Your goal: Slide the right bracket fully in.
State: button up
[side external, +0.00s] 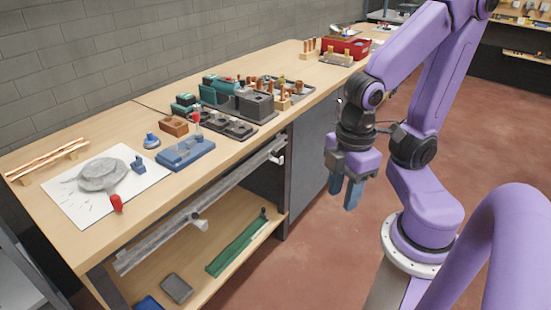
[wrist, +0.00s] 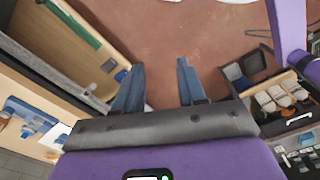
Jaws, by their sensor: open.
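A long grey rail (side external: 190,218) runs along the front of the workbench, below the top. Two pale grey brackets stick out from it. The right bracket (side external: 277,158) is near the rail's far end, and the left bracket (side external: 199,223) is nearer the middle. A pale knob in the wrist view (wrist: 108,66) looks like one of them. My gripper (side external: 344,194) points down, open and empty, over the floor to the right of the right bracket and apart from it. Its two blue-grey fingers also show spread in the wrist view (wrist: 160,66). How far each bracket sits in is hard to tell.
The workbench top (side external: 25,165) holds tools, a blue fixture (side external: 187,153) and a white sheet (side external: 70,205). A lower shelf (side external: 205,285) carries a green strip (side external: 237,243). Open floor (side external: 315,260) lies in front of the bench.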

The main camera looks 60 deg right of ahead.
jog(key=shift+o, duration=0.3)
jog(key=shift+o, duration=0.7)
jog(key=shift+w, duration=0.15)
jog(key=w+d+f+m+t, duration=0.2)
jog(key=w+f, duration=0.2)
jog(key=w, duration=0.8)
jog(key=w+d+f+m+t, duration=0.2)
jog(key=w+f, duration=0.2)
jog(key=w, duration=0.7)
jog(key=m+t+y, duration=0.1)
jog(key=m+t, duration=0.4)
jog(key=t, duration=0.1)
send_near(282, 157)
jog(key=a+r, duration=0.3)
jog(key=a, duration=0.6)
jog(key=s+d+f+m+t+h, duration=0.1)
jog(key=s+d+f+m+t, duration=0.25)
jog(key=s+d, duration=0.35)
jog(key=x, duration=1.2)
jog(key=d+x, duration=0.1)
jog(key=x, duration=0.5)
